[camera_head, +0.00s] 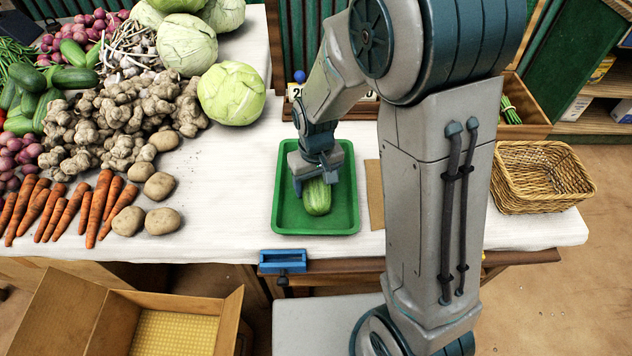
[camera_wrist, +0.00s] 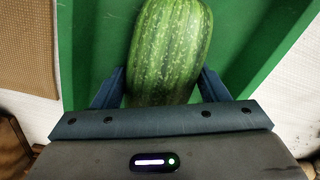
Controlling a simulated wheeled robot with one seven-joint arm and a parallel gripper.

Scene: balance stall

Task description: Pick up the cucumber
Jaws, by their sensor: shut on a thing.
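A green cucumber (camera_head: 317,198) with pale flecks lies in a green tray (camera_head: 284,218) on the white-covered table. My gripper (camera_head: 314,180) reaches down into the tray from above and is shut on the cucumber, hiding its far end in the head view. In the wrist view, the cucumber (camera_wrist: 170,50) runs between the two fingers of my gripper (camera_wrist: 163,88). The green tray (camera_wrist: 92,50) shows behind it. I cannot tell whether the cucumber touches the tray floor.
Carrots (camera_head: 62,210), potatoes (camera_head: 160,221), ginger (camera_head: 120,120) and cabbages (camera_head: 231,93) fill the left of the table. A wicker basket (camera_head: 545,178) stands at the right. An open cardboard box (camera_head: 80,310) is below the table's front edge.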

